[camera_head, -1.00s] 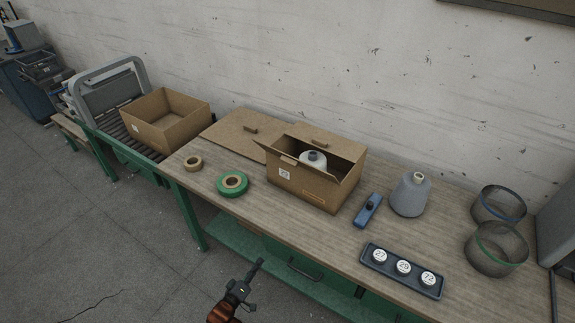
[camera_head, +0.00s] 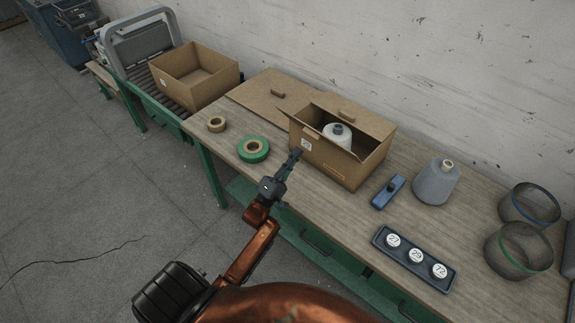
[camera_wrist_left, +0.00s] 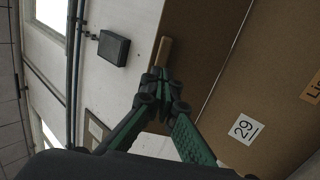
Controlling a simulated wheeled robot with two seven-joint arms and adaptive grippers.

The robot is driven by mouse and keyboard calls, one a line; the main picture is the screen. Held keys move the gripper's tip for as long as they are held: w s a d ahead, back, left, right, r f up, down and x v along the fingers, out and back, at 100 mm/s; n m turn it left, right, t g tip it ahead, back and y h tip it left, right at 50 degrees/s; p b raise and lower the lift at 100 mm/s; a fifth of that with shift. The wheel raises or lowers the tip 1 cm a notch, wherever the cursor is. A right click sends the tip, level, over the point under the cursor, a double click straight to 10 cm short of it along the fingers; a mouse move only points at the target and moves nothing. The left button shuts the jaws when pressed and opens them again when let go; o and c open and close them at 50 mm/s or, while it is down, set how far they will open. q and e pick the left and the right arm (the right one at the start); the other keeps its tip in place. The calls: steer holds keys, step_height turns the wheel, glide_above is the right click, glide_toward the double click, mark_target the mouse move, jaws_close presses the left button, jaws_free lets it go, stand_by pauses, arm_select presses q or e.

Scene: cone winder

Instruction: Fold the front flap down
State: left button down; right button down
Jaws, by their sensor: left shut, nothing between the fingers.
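The cardboard box (camera_head: 335,170) stands on the table with its top open and a grey yarn cone (camera_head: 338,134) inside. Its back flap (camera_head: 352,116), with a small tab, leans back. The front flap is hard to separate from the front wall in the head view. Contact is unclear. My right gripper is out of view.
Green tape (camera_head: 253,150) and a tan roll (camera_head: 217,124) lie left of the box. A blue tool (camera_head: 388,192), a grey cone (camera_head: 436,183), a numbered tray (camera_head: 415,258) and mesh baskets (camera_head: 518,250) stand right. An open carton (camera_head: 195,78) sits on the conveyor.

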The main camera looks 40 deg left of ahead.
mark_target(316, 137)
arm_select(q)
steer(key=x, duration=0.5)
steer(key=shift+p, duration=0.35)
steer(key=shift+d, duration=0.1)
